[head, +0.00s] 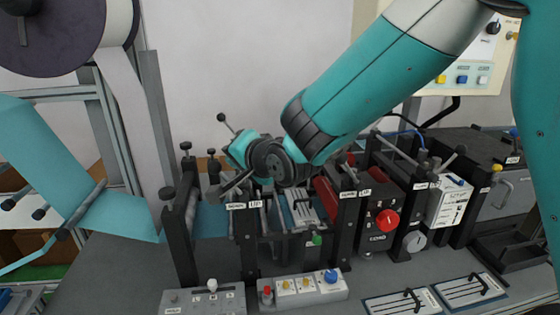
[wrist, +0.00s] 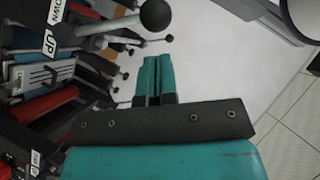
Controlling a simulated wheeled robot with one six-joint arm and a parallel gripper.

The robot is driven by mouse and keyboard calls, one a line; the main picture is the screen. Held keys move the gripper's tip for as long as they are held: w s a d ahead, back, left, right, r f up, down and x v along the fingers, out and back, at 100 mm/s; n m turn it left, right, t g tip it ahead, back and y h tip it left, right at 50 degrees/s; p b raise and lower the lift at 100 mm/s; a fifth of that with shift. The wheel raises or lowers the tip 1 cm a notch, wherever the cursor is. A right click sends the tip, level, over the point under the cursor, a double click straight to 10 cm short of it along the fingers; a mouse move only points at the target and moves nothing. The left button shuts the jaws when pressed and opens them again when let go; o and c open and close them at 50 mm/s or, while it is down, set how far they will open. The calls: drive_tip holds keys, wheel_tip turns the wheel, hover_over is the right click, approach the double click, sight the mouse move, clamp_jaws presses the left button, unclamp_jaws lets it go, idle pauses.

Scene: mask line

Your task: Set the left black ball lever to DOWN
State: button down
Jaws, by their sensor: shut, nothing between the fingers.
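A black ball lever (wrist: 155,15) shows large at the top of the wrist view, its grey rod running left to a plate labelled DOWN (wrist: 57,10) and UP (wrist: 48,44). In the head view a black ball on a thin rod (head: 221,117) sticks up and left just above my gripper (head: 240,150); I take it to be the same lever. My gripper also shows in the wrist view (wrist: 153,80), its teal fingers together and empty. The ball is apart from the fingertips in that picture. The lever's pivot is hidden behind my wrist in the head view.
Several smaller black ball ends (wrist: 142,38) stand beyond the lever. The machine has dark upright posts (head: 180,225), a red knob (head: 387,220) and front button boxes (head: 305,287). A pale web (head: 135,110) hangs at the left. Bare grey bench (head: 110,280) lies at front left.

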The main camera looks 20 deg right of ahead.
drive_tip(key=d+b+v, duration=0.1)
drive_tip(key=b+v, duration=0.3)
drive_tip(key=v, duration=0.7)
drive_tip(key=shift+w, duration=0.2)
